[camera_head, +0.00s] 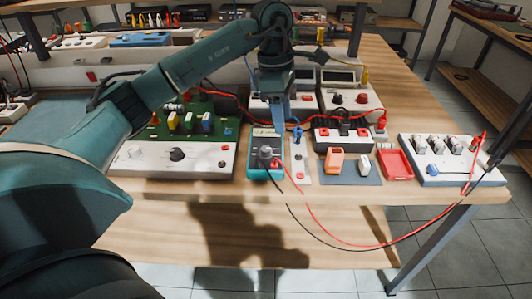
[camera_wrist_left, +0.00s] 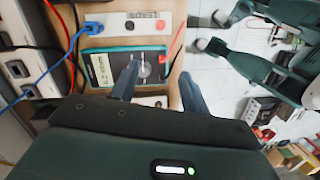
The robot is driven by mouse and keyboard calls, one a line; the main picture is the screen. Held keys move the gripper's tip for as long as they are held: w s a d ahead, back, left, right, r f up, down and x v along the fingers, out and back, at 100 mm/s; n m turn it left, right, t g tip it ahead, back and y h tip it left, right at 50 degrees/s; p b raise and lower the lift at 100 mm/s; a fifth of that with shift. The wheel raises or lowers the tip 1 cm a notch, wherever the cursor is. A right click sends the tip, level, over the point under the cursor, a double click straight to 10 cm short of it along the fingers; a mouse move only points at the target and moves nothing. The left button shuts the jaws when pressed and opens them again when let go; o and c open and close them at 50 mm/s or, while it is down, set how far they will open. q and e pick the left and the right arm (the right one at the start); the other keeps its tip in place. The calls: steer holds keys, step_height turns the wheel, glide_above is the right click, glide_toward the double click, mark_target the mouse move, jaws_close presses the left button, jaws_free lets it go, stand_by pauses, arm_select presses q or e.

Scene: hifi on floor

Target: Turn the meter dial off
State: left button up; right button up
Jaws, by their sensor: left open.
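The meter (camera_head: 259,134) is a small teal-cased box with a pale display and a grey round dial (camera_head: 266,157), near the front edge of the wooden table. In the left wrist view the meter (camera_wrist_left: 96,67) shows its lit greenish display, and its dial (camera_wrist_left: 144,69) carries a light pointer. My left gripper (camera_head: 279,122) points down just above the meter, in front of its far part. In the left wrist view its two fingers (camera_wrist_left: 160,85) are apart and empty, with the dial between them in the picture. Contact with the dial cannot be told. My right gripper does not show clearly.
A white panel with a black knob (camera_head: 200,160) lies left of the meter. A narrow switch strip (camera_head: 299,160) stands close on its right, then an orange switch (camera_head: 334,160) and a red tray (camera_head: 397,164). Red and black leads loop over the table's front edge.

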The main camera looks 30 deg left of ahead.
arm_select(q)
steer(key=r+y, duration=0.2)
glide_above(265, 149)
step_height(265, 149, down, 13)
steer(key=shift+r, duration=0.1)
steer(key=c, duration=1)
steer(key=shift+n, duration=0.4)
